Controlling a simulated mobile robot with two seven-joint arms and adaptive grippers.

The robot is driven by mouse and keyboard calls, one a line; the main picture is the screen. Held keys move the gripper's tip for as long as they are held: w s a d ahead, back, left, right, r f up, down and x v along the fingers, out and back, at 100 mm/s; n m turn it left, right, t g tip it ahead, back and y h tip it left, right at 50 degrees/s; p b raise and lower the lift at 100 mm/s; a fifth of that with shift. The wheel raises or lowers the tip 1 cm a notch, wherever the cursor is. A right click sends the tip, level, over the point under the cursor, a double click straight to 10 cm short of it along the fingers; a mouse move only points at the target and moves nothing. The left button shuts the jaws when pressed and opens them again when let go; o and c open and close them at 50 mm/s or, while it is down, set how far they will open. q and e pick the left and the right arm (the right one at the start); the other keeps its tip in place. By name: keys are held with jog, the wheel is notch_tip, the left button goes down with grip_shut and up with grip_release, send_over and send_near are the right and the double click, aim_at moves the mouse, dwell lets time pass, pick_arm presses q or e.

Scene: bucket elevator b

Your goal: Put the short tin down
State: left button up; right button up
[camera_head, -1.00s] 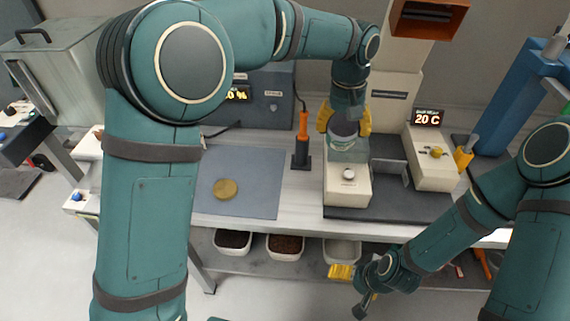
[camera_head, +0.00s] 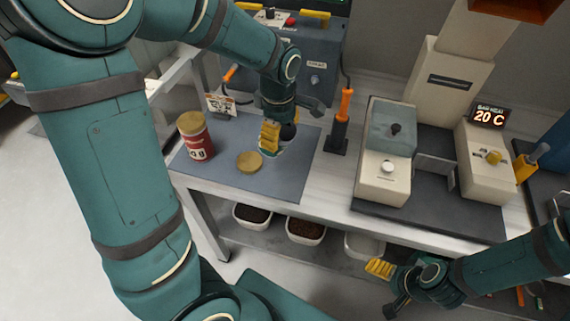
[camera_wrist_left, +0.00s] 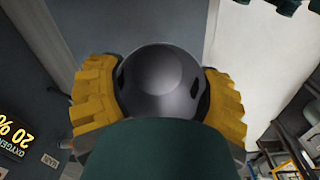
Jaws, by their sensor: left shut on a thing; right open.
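My left gripper (camera_head: 269,137) is shut on the short tin (camera_head: 271,150), which is mostly hidden by the fingers. Its pale lower part shows just over the blue-grey mat (camera_head: 225,181); I cannot tell whether it touches. In the left wrist view, a dark rounded top (camera_wrist_left: 163,82) sits between the yellow finger pads. A flat gold disc (camera_head: 249,162) lies on the mat just left of the held tin. My right gripper (camera_head: 386,287) is open and empty in front of the bench.
A taller red tin (camera_head: 195,137) with a gold top stands on the mat's left side. An orange-handled tool (camera_head: 342,118) stands in a dark holder to the right. A cream scale-like device (camera_head: 384,178) is further right. Trays (camera_head: 305,230) sit on the shelf below.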

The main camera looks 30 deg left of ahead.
pick_arm(q)
notch_tip(320, 180, down, 9)
jog(key=shift+r+b, duration=0.2)
jog(key=shift+b, duration=0.85)
jog(key=shift+f, duration=0.1)
jog(key=o, duration=1)
jog(key=shift+r, duration=0.3)
notch_tip(320, 180, up, 12)
jog(key=p, duration=0.3)
jog(key=shift+s+f, duration=0.15)
jog(key=shift+s, duration=0.1)
